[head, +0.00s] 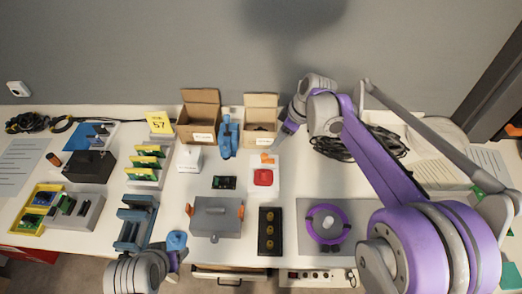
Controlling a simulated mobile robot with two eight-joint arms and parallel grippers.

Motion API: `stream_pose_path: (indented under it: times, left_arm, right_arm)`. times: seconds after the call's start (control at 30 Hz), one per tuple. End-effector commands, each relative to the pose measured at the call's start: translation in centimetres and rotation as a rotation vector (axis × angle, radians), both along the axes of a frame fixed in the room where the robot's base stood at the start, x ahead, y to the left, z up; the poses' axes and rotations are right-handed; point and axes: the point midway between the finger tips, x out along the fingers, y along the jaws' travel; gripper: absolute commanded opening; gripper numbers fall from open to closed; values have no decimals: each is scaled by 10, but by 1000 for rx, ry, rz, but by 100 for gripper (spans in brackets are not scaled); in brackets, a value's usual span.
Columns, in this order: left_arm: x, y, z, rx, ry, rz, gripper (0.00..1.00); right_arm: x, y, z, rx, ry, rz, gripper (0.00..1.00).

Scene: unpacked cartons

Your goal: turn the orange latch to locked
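A small orange latch (267,158) sits on a white panel (258,188), just behind a red block or button (263,177). It is too small to tell which way it is turned. My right gripper (280,141) points down and left, with its tip just above and right of the latch; a gap seems to show between them. Its fingers are too small to read. My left gripper (174,258) is low at the front edge of the table, beside a blue rounded object (176,241); I cannot tell whether it touches it.
A grey case (216,218) with orange side pieces and a dark strip with brass knobs (269,232) stand in front of the panel. Two open cartons (199,118) and a blue device (228,138) stand behind. A purple ring (344,235) lies on a grey mat to the right.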

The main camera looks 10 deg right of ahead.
Motion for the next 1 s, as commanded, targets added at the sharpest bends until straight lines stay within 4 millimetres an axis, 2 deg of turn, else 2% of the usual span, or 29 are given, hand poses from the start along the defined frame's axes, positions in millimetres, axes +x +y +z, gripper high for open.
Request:
stream_pose_path:
  times: [0.17, 0.43, 0.6, 0.77, 1.0]
  left_arm:
    - [0, 0, -2, 0, 1, -1, 67]
    - [-1, 0, -5, 0, 3, 1, 67]
    - [-1, 0, -6, -1, 3, 2, 67]
    - [-1, 0, -6, -1, 4, 2, 67]
    - [-1, 0, -6, -1, 4, 2, 67]
  right_arm:
    - [5, 7, -21, 0, 0, 3, 64]
    - [16, 24, -69, 0, 0, 2, 64]
    - [20, 31, -89, 0, 0, 1, 64]
    - [22, 34, -98, 0, 0, 0, 64]
    - [22, 34, -98, -1, -1, 0, 64]
